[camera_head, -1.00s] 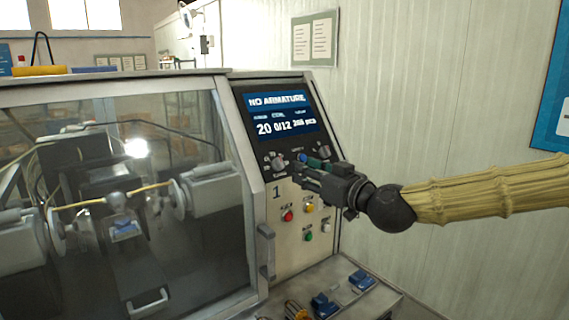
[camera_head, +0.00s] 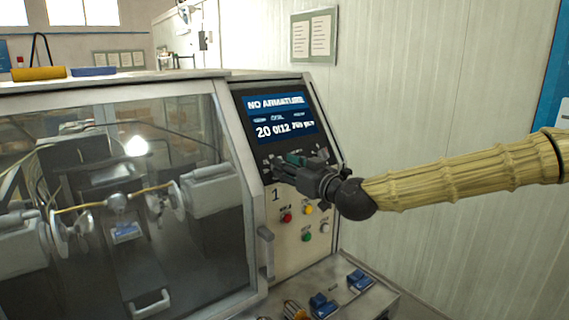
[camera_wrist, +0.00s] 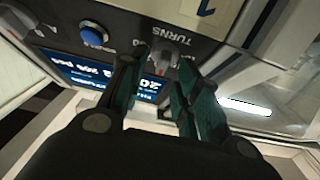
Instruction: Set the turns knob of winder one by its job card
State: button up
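Winder one carries a sloped control panel with a lit screen (camera_head: 280,117) reading "NO ARMATURE" and a large "20". In the wrist view the grey turns knob (camera_wrist: 164,56) sits under the label "TURNS". My gripper (camera_head: 276,168) is at the panel just below the screen and hides the knob in the head view. In the wrist view its two dark green fingers (camera_wrist: 162,66) are apart, one on either side of the knob. I cannot tell whether they touch it. No job card can be read with certainty.
Below are a red button (camera_head: 287,217), a green button (camera_head: 307,237) and a door handle (camera_head: 266,250). Papers hang on a wall board (camera_head: 314,37). Blue parts (camera_head: 322,305) lie on the front shelf.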

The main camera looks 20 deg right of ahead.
jog(key=shift+w+a, duration=0.2)
jog(key=shift+w, duration=0.4)
jog(key=c, duration=0.7)
jog(key=shift+a+m+h, duration=0.1)
jog(key=shift+m+h, duration=0.4)
jog(key=shift+m, duration=0.2)
jog(key=m+h+b, duration=0.1)
jog(key=m+h, duration=0.1)
jog(key=m, duration=0.2)
jog(key=shift+a+t+b, duration=0.1)
jog(key=shift+t+b, duration=0.2)
jog(key=shift+b, duration=0.05)
jog(key=m+h, duration=0.1)
jog(key=m, duration=0.1)
jog(key=m+h, duration=0.2)
jog(key=m+g+h, duration=0.1)
jog(key=m, duration=0.1)
jog(key=shift+r, duration=0.25)
grip_shut()
jog(key=shift+m+h, duration=0.3)
